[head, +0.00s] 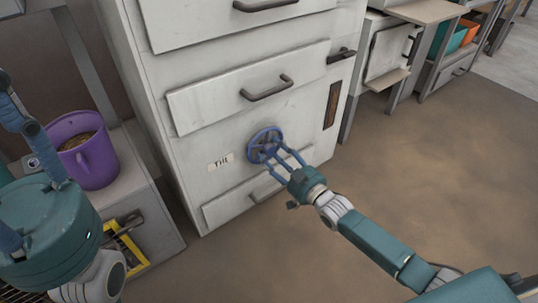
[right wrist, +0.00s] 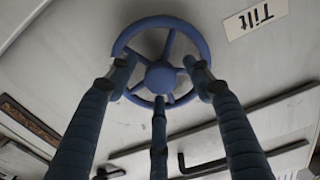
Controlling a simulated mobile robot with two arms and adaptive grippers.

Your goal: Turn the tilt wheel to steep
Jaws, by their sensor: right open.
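The blue tilt wheel (head: 265,143) is on the pale front of the cabinet, below the middle drawer. It fills the top middle of the right wrist view (right wrist: 162,77), with its spokes and round hub facing me. A "Tilt" label (right wrist: 256,18) is fixed beside it; the label also shows in the head view (head: 221,162). My right gripper (head: 276,157) is open at the wheel, its three fingers spread with their tips around the hub, near the rim. I cannot tell whether they touch. My left gripper (head: 22,165) is at the left edge, partly cut off, away from the wheel.
Drawers with dark handles (head: 266,88) sit above and below the wheel. A dark brown strip (head: 332,105) is on the cabinet front to the right. A purple bucket (head: 86,150) of pellets stands at left. The brown floor at right is open.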

